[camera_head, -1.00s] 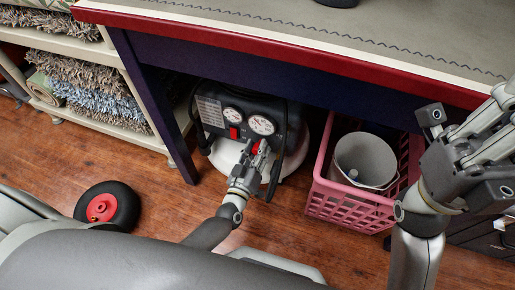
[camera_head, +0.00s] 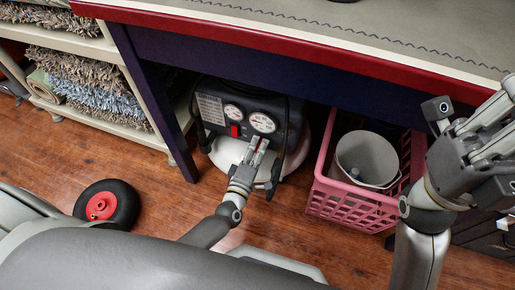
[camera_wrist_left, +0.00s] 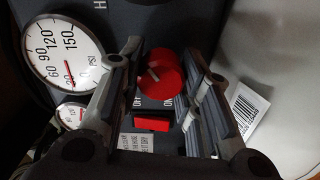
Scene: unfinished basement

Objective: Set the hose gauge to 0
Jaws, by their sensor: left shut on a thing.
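A dark compressor panel (camera_head: 252,104) under the table carries a larger round gauge (camera_head: 262,123) and a smaller gauge (camera_head: 233,113). The smaller gauge (camera_wrist_left: 71,115) is partly covered by a finger. A red knob (camera_wrist_left: 158,74) with a pale pointer line sits between the fingers of my left gripper (camera_head: 258,149), which is shut on it. A red switch (camera_wrist_left: 151,124) lies beside the knob. My right gripper (camera_head: 485,135) is raised at the right, away from the compressor.
A pink crate (camera_head: 348,201) holding a white bucket (camera_head: 367,158) stands right of the compressor. The table (camera_head: 300,47) overhangs it, with a dark leg (camera_head: 158,110) to the left. Shelves with rugs (camera_head: 90,85) stand at the left. The wooden floor in front is partly clear.

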